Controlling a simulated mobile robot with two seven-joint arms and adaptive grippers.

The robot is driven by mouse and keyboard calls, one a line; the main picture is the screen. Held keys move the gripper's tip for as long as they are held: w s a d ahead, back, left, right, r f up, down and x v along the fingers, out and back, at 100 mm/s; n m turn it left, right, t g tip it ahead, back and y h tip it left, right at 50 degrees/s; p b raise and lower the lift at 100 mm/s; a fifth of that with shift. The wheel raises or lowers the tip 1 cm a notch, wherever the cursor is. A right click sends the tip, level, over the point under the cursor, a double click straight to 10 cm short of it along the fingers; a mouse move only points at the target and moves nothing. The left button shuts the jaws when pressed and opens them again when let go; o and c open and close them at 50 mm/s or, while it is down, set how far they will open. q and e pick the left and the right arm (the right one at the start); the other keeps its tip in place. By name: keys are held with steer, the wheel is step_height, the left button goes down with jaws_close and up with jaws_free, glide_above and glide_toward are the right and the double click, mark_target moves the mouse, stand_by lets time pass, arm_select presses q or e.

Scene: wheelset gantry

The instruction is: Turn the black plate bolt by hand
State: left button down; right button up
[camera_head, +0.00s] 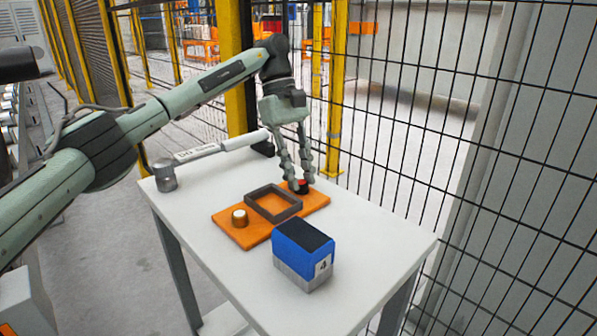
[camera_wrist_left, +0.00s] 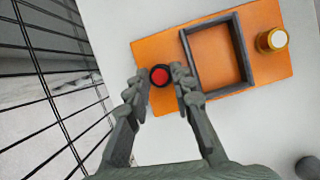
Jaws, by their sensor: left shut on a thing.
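The black bolt with a red top (camera_head: 303,185) stands at the far right end of the orange plate (camera_head: 262,239) on the table. My left gripper (camera_head: 300,182) reaches down from above and is shut on this bolt, with one finger on each side. In the left wrist view the bolt's red top (camera_wrist_left: 161,76) shows between the fingertips (camera_wrist_left: 160,84). A second, brass-coloured bolt with a pale top (camera_head: 239,217) stands at the other end of the plate. A dark rectangular frame (camera_head: 273,202) lies between the two bolts. My right gripper is not in view.
A blue and grey box (camera_head: 303,254) stands on the white table (camera_head: 370,250) in front of the plate. A grey cylindrical object with a long labelled white bar (camera_head: 205,151) lies along the back. Wire fencing (camera_head: 430,120) rises behind the table. The table's front right is clear.

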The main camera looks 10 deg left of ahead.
arm_select(q)
steer(key=m, duration=0.2)
steer(key=m+y, duration=0.1)
steer(key=shift+w+d+r+m+g, duration=0.15)
steer(key=shift+r+m+g, duration=0.15)
steer(key=shift+m+g, duration=0.1)
steer(key=shift+m+y, duration=0.7)
steer(key=shift+m, duration=1.1)
steer(key=shift+g, duration=0.3)
steer(key=c, duration=1.3)
jaws_free()
steer(key=shift+d, duration=0.1)
steer(key=shift+f, duration=0.2)
